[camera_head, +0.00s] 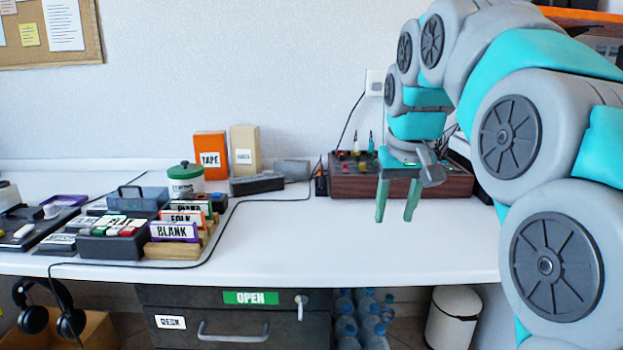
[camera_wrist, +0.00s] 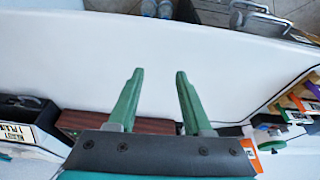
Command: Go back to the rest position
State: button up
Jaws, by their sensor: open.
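My gripper (camera_head: 397,214) hangs above the right part of the white desk (camera_head: 330,250), in front of a dark red-brown box with controls on top (camera_head: 345,184). Its two green fingers point down and stand apart, with nothing between them. In the wrist view, my gripper (camera_wrist: 157,75) also shows open and empty, with the white desk top beyond the fingertips. My teal and grey arm fills the right of the head view and hides part of the desk's right end.
Labelled disc cases in a wooden rack (camera_head: 172,250), a button box (camera_head: 113,240), a green-lidded jar (camera_head: 186,179) and an orange TAPE box (camera_head: 211,153) stand on the left. A black cable runs across the desk. The front right desk top is clear. A drawer (camera_head: 240,325) is below.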

jog(key=s+f+g, duration=0.2)
jog(key=s+f, duration=1.1)
jog(key=s, duration=0.3)
jog(key=s+f+g, duration=0.3)
jog(key=s+f, duration=1)
jog(key=s, duration=0.3)
jog(key=shift+s+d, duration=0.25)
jog(key=shift+s, duration=0.05)
